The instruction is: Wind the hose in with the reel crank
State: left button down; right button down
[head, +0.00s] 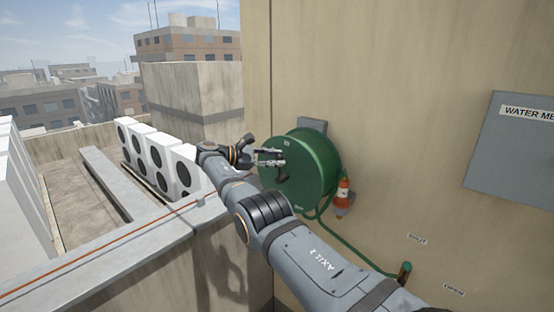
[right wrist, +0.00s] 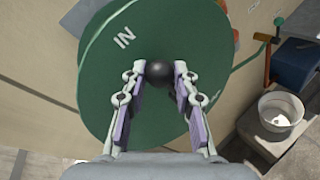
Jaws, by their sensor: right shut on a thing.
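The green hose reel (head: 318,160) is mounted on the beige wall. In the right wrist view its round face (right wrist: 105,85) fills the middle and bears the word IN. My right gripper (head: 274,157) is in front of the reel face, shut on the black ball knob of the crank. In the right wrist view the knob (right wrist: 158,73) sits between the fingertips. The rest of the crank is mostly hidden. The green hose (head: 345,243) runs from beneath the reel down to the right along the wall. My left gripper is not in view.
A grey WATER METER box (head: 510,155) is on the wall at right. White condensers (head: 160,155) stand left, beyond a parapet. The right wrist view shows a pale bucket (right wrist: 280,110) and a blue box (right wrist: 293,64).

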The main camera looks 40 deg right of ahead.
dwell(0.4)
jog(key=c, duration=1)
grip_release()
jog(key=shift+w, duration=0.1)
jog(key=shift+d, duration=0.15)
